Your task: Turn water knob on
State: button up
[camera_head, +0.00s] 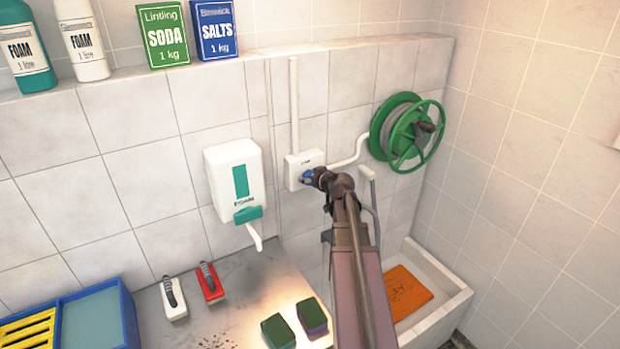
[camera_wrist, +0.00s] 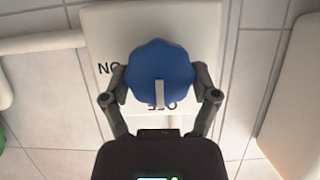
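The blue water knob (camera_head: 306,175) is on a white wall box (camera_head: 296,160). In the wrist view the knob (camera_wrist: 160,72) fills the space between the fingers of my gripper (camera_wrist: 160,84). One finger lies against each side of it, and no clear gap shows. A pale mark on the knob points down in this view, toward lettering at its lower edge that is partly hidden and appears to be OFF, upside down. Lettering for ON shows left of the knob, also upside down. In the head view my gripper (camera_head: 322,179) reaches the knob from the right.
A soap dispenser (camera_head: 235,180) hangs left of the box. A green hose reel (camera_head: 408,132) is on the wall to the right. A counter (camera_head: 235,315) with brushes and sponges lies below, beside a basin (camera_head: 450,290) holding an orange mat.

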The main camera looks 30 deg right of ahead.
jog(key=shift+m, duration=0.3)
jog(key=shift+d+f+m+y+b, duration=0.15)
jog(key=shift+m+y+b, duration=0.25)
jog(key=shift+m+y, duration=0.65)
jog(key=m+t+y+b, duration=0.1)
jog(key=m+y, duration=0.1)
jog(key=m, duration=0.1)
jog(key=shift+f+b, duration=0.15)
jog(key=shift+b, duration=0.2)
jog(key=m+y+b, duration=0.1)
jog(key=m, duration=0.1)
jog(key=m+t+y+b, duration=0.1)
jog(key=m+b, duration=0.1)
jog(key=shift+f+m, duration=0.15)
jog(key=shift+m, duration=0.1)
jog(key=shift+d+m+t+y+b, duration=0.15)
jog(key=shift+m+t+b, duration=0.25)
jog(key=shift+m+b, duration=0.35)
jog(key=shift+a+m+t+y+b, duration=0.1)
jog(key=shift+m+t+b, duration=0.3)
jog(key=shift+m, duration=0.55)
jog(key=o, duration=1)
jog(key=shift+d, duration=0.1)
